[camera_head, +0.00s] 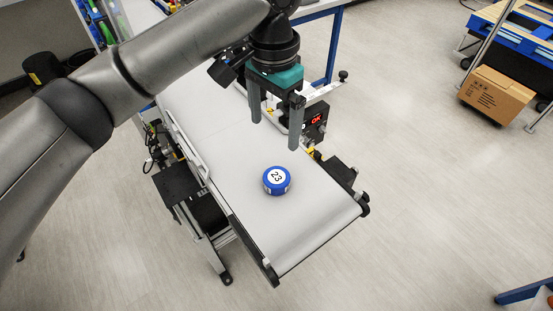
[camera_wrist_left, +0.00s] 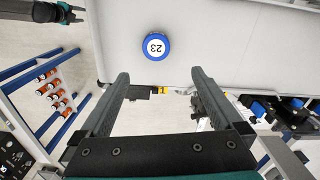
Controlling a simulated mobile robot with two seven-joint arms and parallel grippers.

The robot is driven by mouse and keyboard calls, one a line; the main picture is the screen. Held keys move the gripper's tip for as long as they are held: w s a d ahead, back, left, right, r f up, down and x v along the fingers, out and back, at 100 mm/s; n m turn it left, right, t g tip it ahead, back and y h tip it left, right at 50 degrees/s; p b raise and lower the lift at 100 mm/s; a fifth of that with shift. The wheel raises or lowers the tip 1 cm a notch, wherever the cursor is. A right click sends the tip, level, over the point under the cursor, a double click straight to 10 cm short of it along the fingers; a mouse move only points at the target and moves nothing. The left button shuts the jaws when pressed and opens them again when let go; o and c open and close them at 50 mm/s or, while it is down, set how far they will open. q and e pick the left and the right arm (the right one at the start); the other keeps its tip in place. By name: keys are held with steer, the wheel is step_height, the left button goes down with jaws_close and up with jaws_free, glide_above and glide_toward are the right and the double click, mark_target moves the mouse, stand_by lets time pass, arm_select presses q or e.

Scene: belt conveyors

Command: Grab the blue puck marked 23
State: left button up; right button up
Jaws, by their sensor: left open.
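The blue puck marked 23 (camera_head: 277,181) lies flat on the grey conveyor belt (camera_head: 240,205), label up, toward the belt's near end. It also shows in the left wrist view (camera_wrist_left: 155,46), above and beyond the fingertips. My left gripper (camera_head: 274,131) is open and empty, its fingers pointing down over the belt, farther up it than the puck. In the left wrist view the two fingers (camera_wrist_left: 159,77) stand wide apart with nothing between them. My right gripper does not show in the head view; a dark gripper-like part at the wrist view's top left cannot be made out clearly.
A small display box (camera_head: 314,122) with red characters stands beside the belt, right of my left gripper. A black block (camera_head: 339,172) sits on the belt's right edge. A cardboard box (camera_head: 495,94) is far right. The belt around the puck is clear.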

arm_select(q)
glide_above(276, 177)
step_height(276, 177, down, 5)
step_height(276, 177, down, 3)
steer(key=shift+a+f, duration=0.1)
steer(key=shift+a, duration=0.05)
steer(key=shift+w+f, duration=0.1)
steer(key=shift+f, duration=0.8)
step_height(276, 177, down, 4)
steer(key=shift+f+b, duration=0.25)
steer(key=shift+b, duration=0.05)
steer(key=shift+f, duration=0.25)
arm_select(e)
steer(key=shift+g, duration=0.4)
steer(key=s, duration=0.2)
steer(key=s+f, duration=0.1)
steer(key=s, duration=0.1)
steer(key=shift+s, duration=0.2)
arm_select(q)
steer(key=shift+c, duration=0.2)
steer(key=shift+r, duration=0.1)
steer(key=c, duration=1.3)
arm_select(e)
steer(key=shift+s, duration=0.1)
